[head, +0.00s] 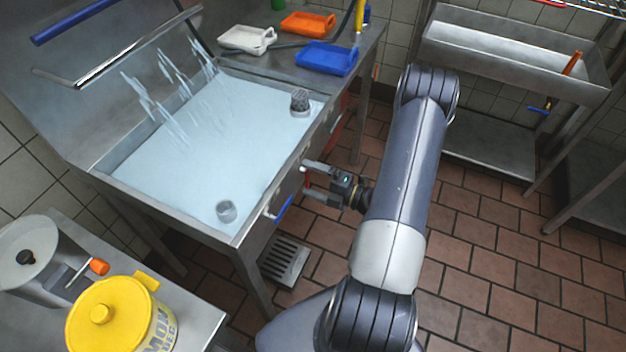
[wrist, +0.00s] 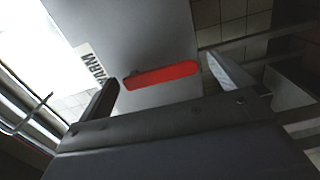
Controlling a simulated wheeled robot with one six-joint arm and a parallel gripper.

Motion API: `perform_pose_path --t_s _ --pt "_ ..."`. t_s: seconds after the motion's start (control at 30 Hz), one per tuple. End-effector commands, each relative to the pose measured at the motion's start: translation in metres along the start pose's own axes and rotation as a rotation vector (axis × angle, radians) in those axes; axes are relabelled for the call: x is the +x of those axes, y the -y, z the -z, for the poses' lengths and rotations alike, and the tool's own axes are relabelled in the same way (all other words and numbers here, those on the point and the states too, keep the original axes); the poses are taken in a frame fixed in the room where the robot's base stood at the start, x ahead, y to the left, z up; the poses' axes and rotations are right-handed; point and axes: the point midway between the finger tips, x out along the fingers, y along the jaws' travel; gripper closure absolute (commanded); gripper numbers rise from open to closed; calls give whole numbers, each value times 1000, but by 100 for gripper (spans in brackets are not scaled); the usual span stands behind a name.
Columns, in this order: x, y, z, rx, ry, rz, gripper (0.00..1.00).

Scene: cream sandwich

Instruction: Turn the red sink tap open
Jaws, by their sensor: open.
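The red tap handle (wrist: 165,74) is a flat red bar on the grey front panel of the sink (wrist: 150,35), beside a label reading WARM. It lies nearly level in the wrist view, slightly tilted. My gripper (wrist: 163,77) is open, with one finger at each end of the handle. Whether either finger touches it, I cannot tell. In the head view my gripper (head: 306,179) is at the sink's front, and a sliver of the red handle (head: 307,180) shows between the fingers.
A blue tap handle (head: 283,208) sits close by on the same front. The sink basin (head: 190,150) holds water, with splashes and two cups. Orange, white and blue trays stand behind it. A yellow tub (head: 110,320) is front left. Tiled floor (head: 470,260) is clear at right.

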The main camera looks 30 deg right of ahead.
Motion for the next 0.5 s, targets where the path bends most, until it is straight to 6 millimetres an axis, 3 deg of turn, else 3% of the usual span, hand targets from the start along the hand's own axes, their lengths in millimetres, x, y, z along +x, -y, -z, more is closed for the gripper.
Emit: perform_pose_path --t_s 0.23,0.5 --pt "-15 0 -1 -1 4 0 0" --pt "-61 1 -1 -1 6 -1 0"
